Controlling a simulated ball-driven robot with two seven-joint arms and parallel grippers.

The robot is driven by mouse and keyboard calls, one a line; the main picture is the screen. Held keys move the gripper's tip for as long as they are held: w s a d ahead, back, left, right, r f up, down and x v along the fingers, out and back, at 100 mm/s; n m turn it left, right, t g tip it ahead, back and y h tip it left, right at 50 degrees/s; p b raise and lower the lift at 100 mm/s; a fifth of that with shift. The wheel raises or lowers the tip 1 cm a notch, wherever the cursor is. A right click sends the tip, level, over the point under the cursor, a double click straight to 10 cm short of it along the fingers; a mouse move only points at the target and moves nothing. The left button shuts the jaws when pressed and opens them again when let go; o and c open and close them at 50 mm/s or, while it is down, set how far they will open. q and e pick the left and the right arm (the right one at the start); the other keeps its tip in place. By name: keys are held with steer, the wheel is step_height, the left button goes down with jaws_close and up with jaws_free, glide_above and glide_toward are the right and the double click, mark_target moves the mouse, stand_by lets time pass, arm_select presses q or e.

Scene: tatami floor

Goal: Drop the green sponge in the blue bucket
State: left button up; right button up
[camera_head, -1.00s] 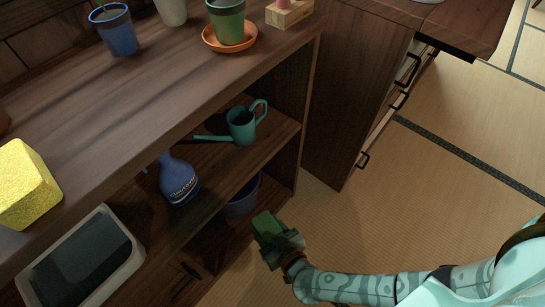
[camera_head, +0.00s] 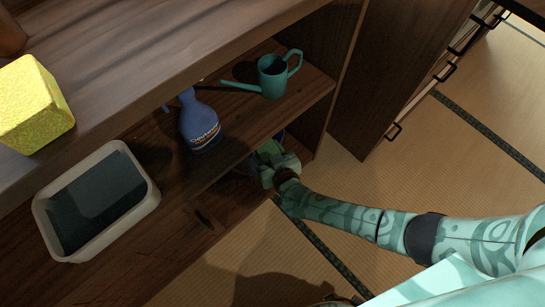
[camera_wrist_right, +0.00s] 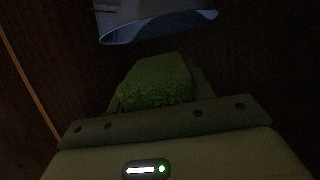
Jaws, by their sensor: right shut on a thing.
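My right gripper (camera_head: 272,163) is shut on the green sponge (camera_head: 268,147) and holds it inside the dark lower compartment of the shelf. In the right wrist view the sponge (camera_wrist_right: 158,82) sticks out ahead of the gripper. The blue bucket (camera_wrist_right: 175,28) shows at the top of that view, just beyond the sponge, with a small dark gap between them. In the head view the bucket is mostly hidden behind the gripper and the shelf board. My left gripper is out of view.
A blue spray bottle (camera_head: 200,124) and a teal watering can (camera_head: 272,78) stand on the middle shelf board above my right gripper. A grey tray (camera_head: 146,200) is at the left, below a yellow block (camera_head: 36,105). Tatami floor (camera_head: 375,190) lies open to the right.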

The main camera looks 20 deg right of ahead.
steer(key=w, duration=1.1)
steer(key=shift+a, duration=0.25)
steer(key=o, duration=1.1)
